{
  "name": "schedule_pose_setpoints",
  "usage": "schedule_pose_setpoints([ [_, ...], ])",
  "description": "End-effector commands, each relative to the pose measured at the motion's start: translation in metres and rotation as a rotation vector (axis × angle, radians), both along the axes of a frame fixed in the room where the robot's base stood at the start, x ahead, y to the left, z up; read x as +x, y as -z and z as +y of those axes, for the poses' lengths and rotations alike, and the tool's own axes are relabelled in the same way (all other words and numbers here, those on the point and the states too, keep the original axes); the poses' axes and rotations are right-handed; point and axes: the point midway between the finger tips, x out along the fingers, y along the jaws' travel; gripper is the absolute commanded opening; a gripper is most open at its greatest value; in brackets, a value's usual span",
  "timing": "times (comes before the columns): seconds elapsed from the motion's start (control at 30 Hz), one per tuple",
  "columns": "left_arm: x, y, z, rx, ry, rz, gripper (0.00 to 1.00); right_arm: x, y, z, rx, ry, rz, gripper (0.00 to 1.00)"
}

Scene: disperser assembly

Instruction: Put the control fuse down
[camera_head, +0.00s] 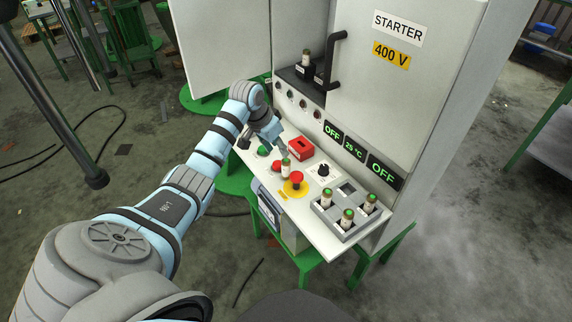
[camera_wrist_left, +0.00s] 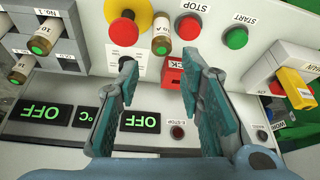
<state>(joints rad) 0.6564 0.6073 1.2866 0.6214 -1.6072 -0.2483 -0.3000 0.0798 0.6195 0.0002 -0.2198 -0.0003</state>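My left gripper (camera_head: 272,134) is above the panel, just behind the fuse in the head view. In the wrist view, its two teal fingers (camera_wrist_left: 158,72) are spread with nothing between them, apart from the fuse. My right gripper is in neither view.
A grey tray (camera_head: 326,211) with several fuses sits at the panel's right end. A red block (camera_head: 300,148) and a black knob (camera_head: 323,170) stand near the fuse. The starter cabinet (camera_head: 385,95) rises behind, with a black handle (camera_head: 331,60) and another fuse (camera_head: 306,58).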

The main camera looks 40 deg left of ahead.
Motion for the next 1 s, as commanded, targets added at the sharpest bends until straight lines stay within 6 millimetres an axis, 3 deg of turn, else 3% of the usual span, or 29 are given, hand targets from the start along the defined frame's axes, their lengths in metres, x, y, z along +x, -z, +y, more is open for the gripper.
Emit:
schedule_pose_setpoints([
  [0.03,0.005,0.018,-0.002,-0.004,0.001,0.001,0.34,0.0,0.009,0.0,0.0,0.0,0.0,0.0],
  [0.1,0.012,0.033,-0.002,-0.003,0.001,0.001,0.34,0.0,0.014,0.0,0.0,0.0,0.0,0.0],
  [0.27,0.02,0.052,-0.002,-0.001,0.0,0.0,0.34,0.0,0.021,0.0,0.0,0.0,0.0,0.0],
  [0.5,0.037,0.093,-0.001,0.0,0.0,0.001,0.34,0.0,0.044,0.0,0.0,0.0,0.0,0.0],
  [0.73,0.039,0.094,-0.001,0.003,0.001,-0.001,0.34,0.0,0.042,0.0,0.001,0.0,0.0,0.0],
  [0.93,0.038,0.094,-0.001,0.002,0.0,-0.001,0.04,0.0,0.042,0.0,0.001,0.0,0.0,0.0],
  [1.0,0.039,0.094,-0.001,0.002,0.0,-0.001,0.0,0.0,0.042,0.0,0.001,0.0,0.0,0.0],
])
